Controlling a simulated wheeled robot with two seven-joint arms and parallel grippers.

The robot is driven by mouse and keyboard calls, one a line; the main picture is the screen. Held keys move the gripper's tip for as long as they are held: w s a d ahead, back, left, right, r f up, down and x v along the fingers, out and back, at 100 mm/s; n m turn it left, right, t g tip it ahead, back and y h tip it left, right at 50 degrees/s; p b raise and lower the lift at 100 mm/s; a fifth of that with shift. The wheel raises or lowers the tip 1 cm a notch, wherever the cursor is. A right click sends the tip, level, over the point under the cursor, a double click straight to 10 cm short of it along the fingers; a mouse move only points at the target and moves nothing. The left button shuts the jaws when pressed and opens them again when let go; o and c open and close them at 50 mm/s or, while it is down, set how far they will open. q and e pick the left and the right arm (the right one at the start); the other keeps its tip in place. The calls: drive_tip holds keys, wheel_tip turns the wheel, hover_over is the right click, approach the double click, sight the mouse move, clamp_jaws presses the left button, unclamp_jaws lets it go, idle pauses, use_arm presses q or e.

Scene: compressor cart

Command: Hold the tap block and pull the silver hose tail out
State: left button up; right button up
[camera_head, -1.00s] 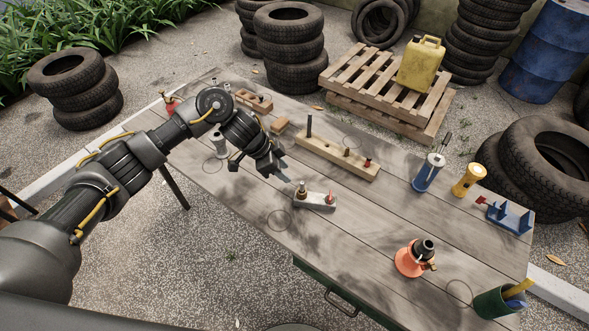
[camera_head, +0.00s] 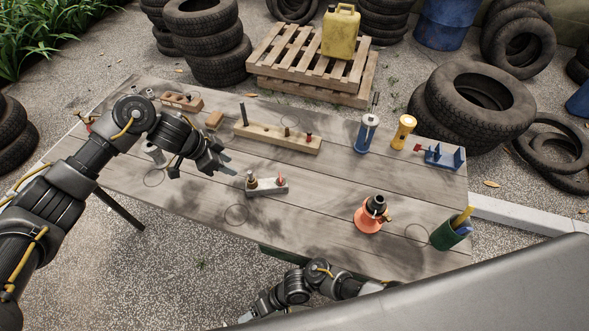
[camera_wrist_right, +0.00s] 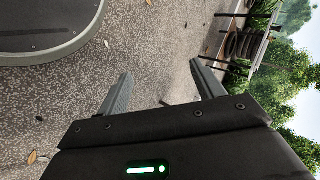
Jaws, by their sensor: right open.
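The tap block is a small grey block (camera_head: 267,189) lying near the middle of the table. An upright fitting (camera_head: 252,180), apparently the hose tail, stands at its left end; its silver colour is hard to make out. A red-topped piece (camera_head: 279,181) stands at its right end. My left gripper (camera_head: 231,163) is above the table, just left of and behind the block, apart from it. Its finger gap is too small to judge. My right gripper (camera_head: 247,314) is low in front of the table. In the right wrist view it (camera_wrist_right: 160,72) is open and empty, over the gravel.
A wooden rail with pegs (camera_head: 270,138) lies behind the block. An orange-based item (camera_head: 369,217) and a green cup (camera_head: 447,236) stand to the right. A blue cylinder (camera_head: 366,135), yellow torch (camera_head: 402,132) and blue holder (camera_head: 444,158) stand at the back right. Bare planks surround the block.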

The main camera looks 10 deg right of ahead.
wheel_tip(320, 180, up, 4)
drive_tip(key=a+r+n+g, duration=0.1)
drive_tip(key=a+n+g, duration=0.1)
drive_tip(key=a, duration=0.1)
wheel_tip(320, 180, up, 21)
drive_tip(key=n+t+h, duration=0.5)
drive_tip(key=n, duration=0.6)
hover_over(267, 184)
drive_tip(key=d, duration=0.9)
drive_tip(key=shift+s+x, duration=0.15)
drive_tip(key=shift+x, duration=1.6)
drive_tip(key=shift+s+x, duration=0.15)
drive_tip(key=shift+x, duration=1.6)
drive_tip(key=shift+s+x, duration=0.15)
drive_tip(key=shift+x, duration=1.6)
drive_tip(key=shift+a, duration=0.1)
drive_tip(key=c, duration=1.3)
